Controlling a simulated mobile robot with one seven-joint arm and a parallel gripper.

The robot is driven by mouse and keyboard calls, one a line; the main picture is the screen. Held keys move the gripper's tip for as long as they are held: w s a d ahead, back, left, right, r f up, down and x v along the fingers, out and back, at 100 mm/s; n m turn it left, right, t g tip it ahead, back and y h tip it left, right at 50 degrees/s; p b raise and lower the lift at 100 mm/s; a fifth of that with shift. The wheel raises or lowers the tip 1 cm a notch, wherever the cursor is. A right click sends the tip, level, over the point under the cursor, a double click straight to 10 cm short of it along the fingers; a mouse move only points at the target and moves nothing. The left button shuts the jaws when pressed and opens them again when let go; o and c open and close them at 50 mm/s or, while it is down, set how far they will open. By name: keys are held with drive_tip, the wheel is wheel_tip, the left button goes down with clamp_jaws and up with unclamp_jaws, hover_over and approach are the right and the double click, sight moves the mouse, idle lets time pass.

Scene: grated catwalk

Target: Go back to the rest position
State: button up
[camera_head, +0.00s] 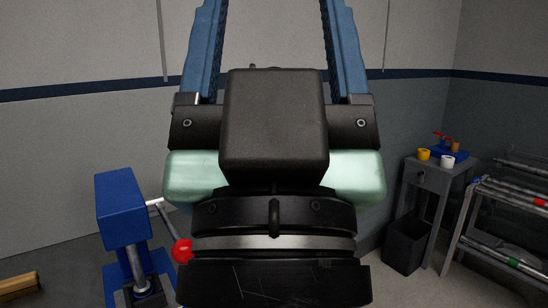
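My gripper (276,8) fills the middle of the head view, seen from behind its dark body. The fingertips are cut off by the frame edge. No object shows between the visible parts of the fingers. The gripper is raised in front of the back wall.
A blue machine (122,207) with a red-knobbed lever (182,251) stands at left. A wooden piece (18,284) lies lower left. At right are a grey stand (430,180) with a yellow cup (424,154) and white cup (447,161), a black bin (405,243) and a rack (500,245).

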wheel_tip(320, 180, up, 14)
drive_tip(key=p, duration=1.1)
